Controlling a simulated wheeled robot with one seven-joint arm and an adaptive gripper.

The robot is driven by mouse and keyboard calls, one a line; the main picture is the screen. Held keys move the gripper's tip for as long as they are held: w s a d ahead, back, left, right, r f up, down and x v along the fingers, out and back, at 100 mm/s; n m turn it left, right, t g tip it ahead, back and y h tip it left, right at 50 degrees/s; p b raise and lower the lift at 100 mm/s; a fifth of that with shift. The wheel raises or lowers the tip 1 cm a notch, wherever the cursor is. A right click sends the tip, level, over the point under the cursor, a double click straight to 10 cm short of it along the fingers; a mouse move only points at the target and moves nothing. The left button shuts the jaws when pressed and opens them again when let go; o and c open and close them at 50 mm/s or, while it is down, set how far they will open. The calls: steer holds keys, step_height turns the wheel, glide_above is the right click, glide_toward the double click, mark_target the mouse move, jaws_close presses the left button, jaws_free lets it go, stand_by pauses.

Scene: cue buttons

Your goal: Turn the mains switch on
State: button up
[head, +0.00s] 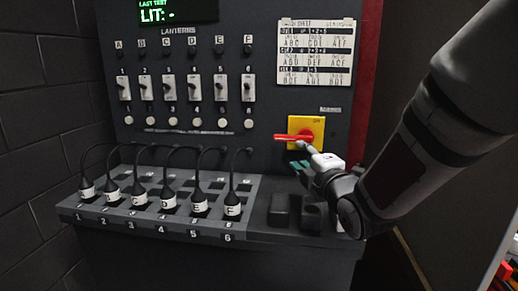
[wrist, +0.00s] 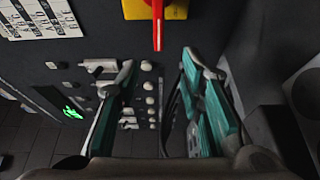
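The mains switch is a red lever (head: 293,137) on a yellow plate (head: 313,124), on the right of the dark panel. The lever lies horizontal in the head view, pointing left. In the wrist view the lever (wrist: 157,24) shows at the top centre with part of the yellow plate (wrist: 176,10). My gripper (wrist: 158,75) is open, its two teal-padded fingers spread apart with nothing between them. In the head view my gripper (head: 301,164) is just below the switch; whether it touches the lever is not clear there.
A row of toggle switches (head: 193,87) labelled A to F and several plugs with black cables (head: 168,198) stand to the left. A printed chart (head: 316,52) hangs above the switch. Dark blocks (head: 284,210) sit on the ledge below my gripper. A lit display (head: 178,11) is at the top.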

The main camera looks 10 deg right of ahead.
mark_target(283, 139)
steer(key=w, duration=0.9)
steer(key=w+a, duration=0.1)
steer(key=w, duration=0.3)
steer(key=shift+w, duration=0.35)
jaws_close()
